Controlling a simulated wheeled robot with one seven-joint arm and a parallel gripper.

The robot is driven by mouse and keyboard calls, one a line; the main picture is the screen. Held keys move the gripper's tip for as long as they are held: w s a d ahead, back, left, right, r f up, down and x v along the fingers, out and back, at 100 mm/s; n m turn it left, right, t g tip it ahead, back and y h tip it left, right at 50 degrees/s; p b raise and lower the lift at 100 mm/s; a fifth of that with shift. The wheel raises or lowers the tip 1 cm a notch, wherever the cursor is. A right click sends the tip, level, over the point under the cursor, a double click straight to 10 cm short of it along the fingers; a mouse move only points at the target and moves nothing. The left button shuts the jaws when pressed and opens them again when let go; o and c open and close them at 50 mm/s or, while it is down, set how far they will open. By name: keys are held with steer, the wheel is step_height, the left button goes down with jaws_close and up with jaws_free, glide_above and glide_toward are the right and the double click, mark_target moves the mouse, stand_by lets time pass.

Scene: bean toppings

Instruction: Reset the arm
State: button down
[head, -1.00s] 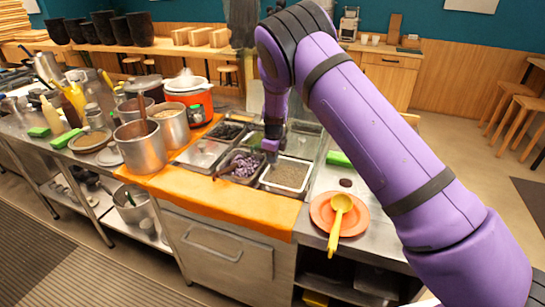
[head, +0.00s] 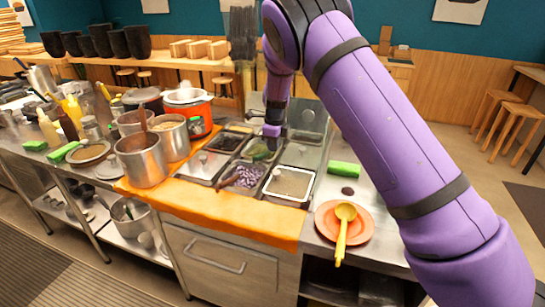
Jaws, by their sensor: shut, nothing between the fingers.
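My purple arm reaches in from the right edge of the head view and bends down at its far end. My gripper (head: 272,133) is small in the picture, low over the topping trays, and it is shut and empty. Below and around it are metal trays: one with purple beans (head: 246,178), one with a pale grainy filling (head: 289,184) and one with something green (head: 260,152). I cannot tell whether the gripper touches a tray.
An orange plate (head: 361,226) with a yellow ladle (head: 344,222) lies on the counter at right. A green block (head: 344,169) lies behind it. Steel pots (head: 142,161) and an orange cooker (head: 197,113) stand left of the trays. An orange cloth (head: 215,212) covers the front edge.

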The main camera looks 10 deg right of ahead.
steer(key=s+d+r+n+t+y, duration=0.1)
steer(key=s+d+r+n, duration=0.25)
steer(key=s+r, duration=0.45)
steer(key=s+d+r+n, duration=0.35)
steer(key=s+r, duration=0.25)
steer(key=r, duration=0.4)
steer(key=s+d+r+n+t+y, duration=0.1)
steer(key=s+d+r+n, duration=0.25)
steer(key=s+r, duration=0.45)
steer(key=s+d+r+n+t+h, duration=0.1)
steer(key=s+n, duration=0.5)
steer(key=s, duration=0.7)
steer(key=s+d+r+n+t+h, duration=0.1)
steer(key=s+d+n, duration=0.1)
steer(key=s+n, duration=0.5)
steer(key=s, duration=0.6)
steer(key=shift+d+r+t+h, duration=0.25)
steer(key=shift+r+t+h, duration=0.05)
